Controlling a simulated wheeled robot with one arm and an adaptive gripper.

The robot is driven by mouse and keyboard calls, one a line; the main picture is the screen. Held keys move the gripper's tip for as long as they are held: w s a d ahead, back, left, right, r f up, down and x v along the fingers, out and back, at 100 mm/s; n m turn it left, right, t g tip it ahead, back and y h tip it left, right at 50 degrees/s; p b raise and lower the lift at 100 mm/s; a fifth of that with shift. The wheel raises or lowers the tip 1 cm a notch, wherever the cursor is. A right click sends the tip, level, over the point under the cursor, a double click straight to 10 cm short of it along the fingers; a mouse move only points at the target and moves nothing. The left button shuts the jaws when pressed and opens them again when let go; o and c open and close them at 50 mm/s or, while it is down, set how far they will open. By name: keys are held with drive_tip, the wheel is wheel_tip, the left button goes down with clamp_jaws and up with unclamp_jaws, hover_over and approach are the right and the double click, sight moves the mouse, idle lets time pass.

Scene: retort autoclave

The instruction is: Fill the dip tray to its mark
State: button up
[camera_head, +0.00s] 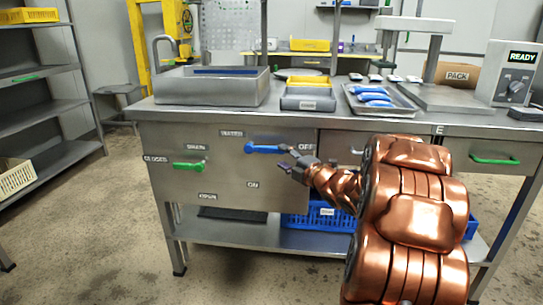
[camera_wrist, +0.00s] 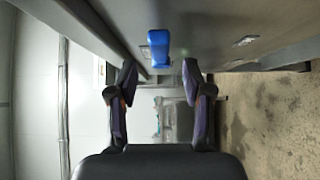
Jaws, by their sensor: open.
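The steel dip tray (camera_head: 208,92) stands at the left end of the bench, with a blue line (camera_head: 225,71) on its inner wall. A tap (camera_head: 166,46) rises at its back left. I cannot make out any water level. The blue water lever (camera_head: 264,149) lies horizontal on the front panel, in line with OFF; ON is below. The green drain lever (camera_head: 190,166) is horizontal, in line with CLOSED. My gripper (camera_head: 289,160) is open and empty just in front of the blue lever's right part. In the wrist view, the lever (camera_wrist: 159,47) shows ahead between the fingertips (camera_wrist: 160,75).
A grey bin (camera_head: 309,103) and a tray with blue packs (camera_head: 382,107) stand right of the dip tray. A READY control box (camera_head: 513,75) is at far right. A blue crate (camera_head: 322,214) sits on the lower shelf.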

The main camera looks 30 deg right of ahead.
sight(273, 151)
drive_tip(key=shift+w+a+b, duration=0.15)
drive_tip(key=shift+w+b, duration=0.2)
drive_tip(key=shift+w, duration=1.4)
drive_tip(key=shift+w+a+b, duration=0.1)
drive_tip(key=shift+w+b, duration=0.25)
drive_tip(key=shift+w, duration=1.4)
drive_tip(key=shift+c, duration=0.4)
clamp_jaws()
